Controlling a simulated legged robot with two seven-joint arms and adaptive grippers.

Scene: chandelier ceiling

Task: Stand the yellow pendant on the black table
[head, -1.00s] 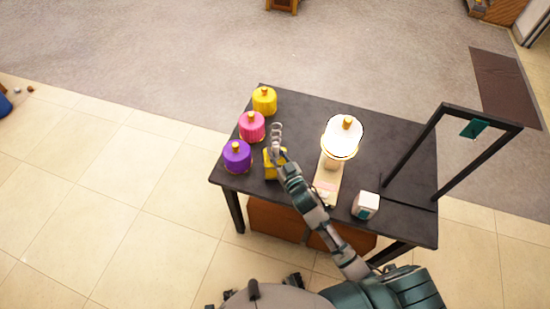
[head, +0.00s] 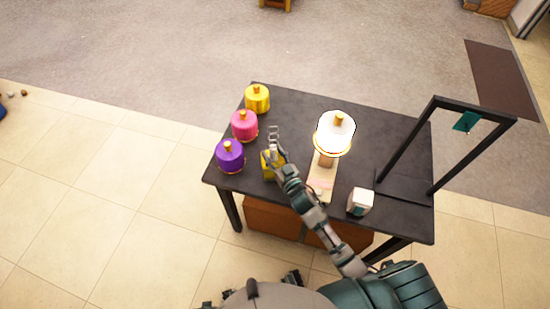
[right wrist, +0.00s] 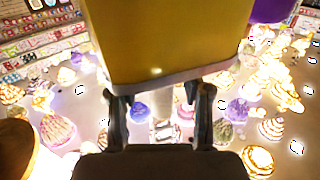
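A yellow pendant (head: 257,100) with a gold cap stands upright at the black table's (head: 285,112) far left corner. A yellow block-like thing (head: 268,170) is beside my right gripper (head: 273,133), partly hidden by the arm; whether it touches the table is unclear. In the right wrist view a large yellow body (right wrist: 165,40) with a pale lower edge covers the top middle. The right fingers (right wrist: 160,110) are apart below it, and their tips are partly hidden by it. I see no clear grasp.
Pink (head: 244,126) and purple (head: 230,156) pendants line the table's left edge. A glowing white lamp (head: 335,134) stands mid-table by a pale board (head: 323,184). A white box (head: 360,201) and a black frame (head: 434,150) are to the right. The table's far right is clear.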

